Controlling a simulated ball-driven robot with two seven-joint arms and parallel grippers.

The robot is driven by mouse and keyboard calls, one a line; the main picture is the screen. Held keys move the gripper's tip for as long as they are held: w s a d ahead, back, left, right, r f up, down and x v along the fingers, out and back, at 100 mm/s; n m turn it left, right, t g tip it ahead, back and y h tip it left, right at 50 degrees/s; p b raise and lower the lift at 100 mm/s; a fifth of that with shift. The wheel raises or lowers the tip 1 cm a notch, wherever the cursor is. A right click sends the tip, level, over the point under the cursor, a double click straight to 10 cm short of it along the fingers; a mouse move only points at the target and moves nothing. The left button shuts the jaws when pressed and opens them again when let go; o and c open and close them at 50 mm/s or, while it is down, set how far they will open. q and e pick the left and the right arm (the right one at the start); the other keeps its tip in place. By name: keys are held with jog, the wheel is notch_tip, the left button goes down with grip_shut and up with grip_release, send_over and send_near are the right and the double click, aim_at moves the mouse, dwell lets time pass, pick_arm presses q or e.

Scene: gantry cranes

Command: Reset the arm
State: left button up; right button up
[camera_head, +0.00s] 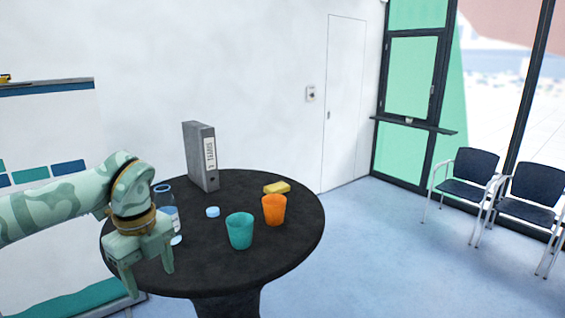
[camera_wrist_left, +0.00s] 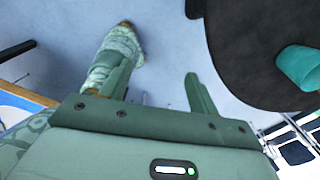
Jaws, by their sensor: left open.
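My left arm comes in from the left in the head view. My left gripper (camera_head: 148,276) points downward with its two fingers apart and nothing between them. It is at the left front edge of the round black table (camera_head: 215,275), in front of a clear bottle with a dark cap (camera_head: 163,190) that the arm partly hides. The left wrist view also shows the open, empty gripper (camera_wrist_left: 160,75), with floor beyond the fingers and the table (camera_wrist_left: 245,60) to the right. My right gripper does not show in the head view.
On the table are a teal cup (camera_head: 239,231), an orange cup (camera_head: 274,210), a grey binder (camera_head: 198,160), a yellow block (camera_head: 277,188) and a small light-blue cap (camera_head: 212,212). A white cabinet or board (camera_head: 60,125) stands at left. Chairs (camera_head: 468,175) stand at right, with open floor between.

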pick_arm(q)
jog(key=w+d+f+m+h+b, duration=0.2)
jog(key=w+d+f+h+b, duration=0.15)
jog(key=d+f+h, duration=1.15)
notch_tip(320, 180, down, 24)
jog(key=a+n+t+y+b, duration=0.3)
jog(key=n+t+y+b, duration=0.1)
jog(key=n+t, duration=0.75)
jog(key=s+a+f+n+g+y+b, duration=0.1)
jog(key=s+a+f+n+y, duration=0.35)
jog(key=s+f, duration=0.6)
jog(key=s+a+f+n+g+y+b, duration=0.1)
jog(key=s+a+f+n+g+y, duration=0.25)
jog(key=s+f, duration=0.7)
jog(key=s+a+f+n+g+y, duration=0.1)
jog(key=s+f, duration=0.3)
jog(key=s, duration=0.5)
jog(key=s+a+f+n+g+y+b, duration=0.1)
jog(key=s+a+f+g, duration=0.1)
jog(key=s, duration=0.8)
jog(key=s+a+f+n+g+y+b, duration=0.1)
jog(key=s+f+g, duration=0.2)
jog(key=s+f, duration=0.4)
jog(key=shift+s+a, duration=0.3)
jog(key=shift+s, duration=0.9)
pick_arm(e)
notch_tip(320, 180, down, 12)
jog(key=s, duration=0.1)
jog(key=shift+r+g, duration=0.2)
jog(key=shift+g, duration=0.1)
